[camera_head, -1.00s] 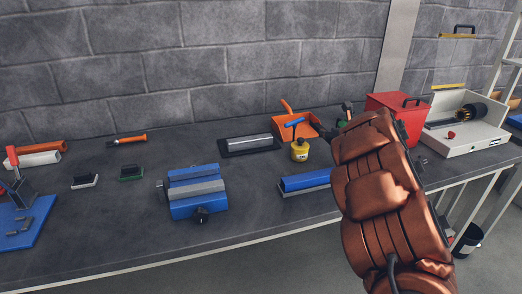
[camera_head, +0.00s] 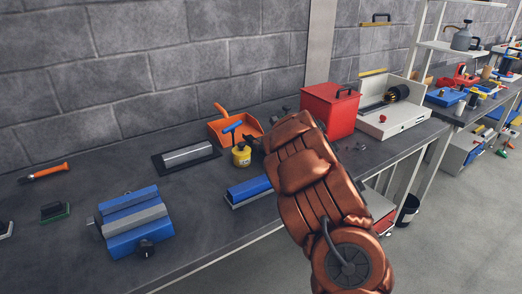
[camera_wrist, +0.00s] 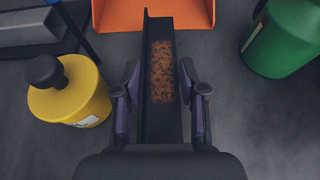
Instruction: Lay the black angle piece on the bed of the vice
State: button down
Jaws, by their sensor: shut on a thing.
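My gripper (camera_wrist: 162,92) is shut on the black angle piece (camera_wrist: 160,130), with one finger on each side. The piece is long and dark with a rusty brown speckled patch, and points away from the wrist. In the head view my copper-coloured arm hides most of the gripper and the piece. What looks like the vice (camera_head: 133,207) is at the left of the bench, blue with a grey strip across its middle and a black knob in front. It is well apart from the gripper.
A yellow container (camera_head: 241,155) and an orange dustpan (camera_head: 222,126) are near the gripper; a green container (camera_wrist: 283,38) is at its right. A red box (camera_head: 328,108) stands behind my arm. A blue block (camera_head: 249,188) lies near the front edge. Bench between block and vice is clear.

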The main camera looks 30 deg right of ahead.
jog(key=shift+f, duration=1.05)
jog(key=shift+f, duration=0.2)
jog(key=c, duration=0.7)
grip_release()
jog(key=shift+o, duration=0.2)
jog(key=shift+r, duration=0.1)
jog(key=shift+r, duration=0.1)
jog(key=b+v, duration=0.2)
jog(key=v, duration=0.9)
jog(key=shift+s, duration=0.25)
jog(key=shift+s+r, duration=0.2)
